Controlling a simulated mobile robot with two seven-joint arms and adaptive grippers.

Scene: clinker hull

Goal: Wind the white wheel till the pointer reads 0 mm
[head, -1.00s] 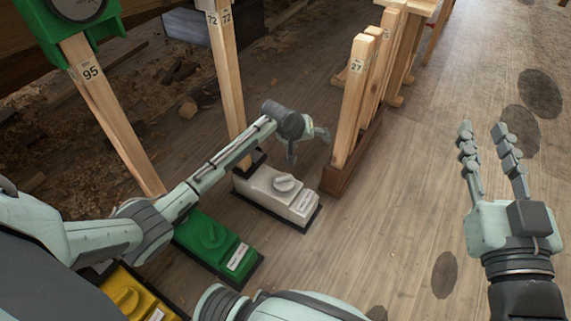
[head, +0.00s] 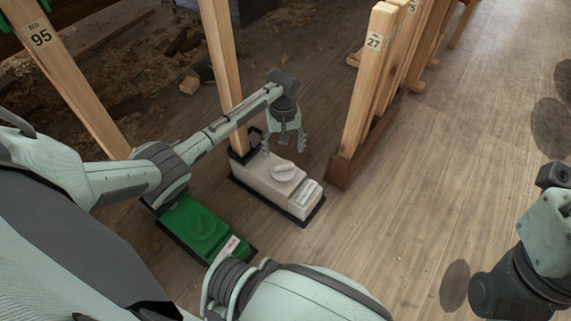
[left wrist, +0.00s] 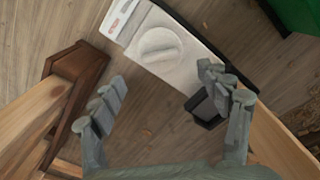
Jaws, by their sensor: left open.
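The white wheel (head: 283,172) is a round knob with a raised bar across it, on top of a white box (head: 262,181) on the floor. It also shows in the left wrist view (left wrist: 160,46). My left gripper (head: 285,147) is open and empty, pointing down above the white box, apart from the wheel. In the left wrist view its fingers (left wrist: 164,79) are spread, with the wheel ahead between and beyond the tips. My right gripper (head: 550,215) is at the right edge, its fingers out of frame. No pointer or scale can be made out; the box's label is too small to read.
A green box (head: 200,228) with a similar knob stands left of the white one. A wooden post (head: 222,70) rises behind the white box. A rack of wooden boards marked 27 (head: 368,75) stands close on the right.

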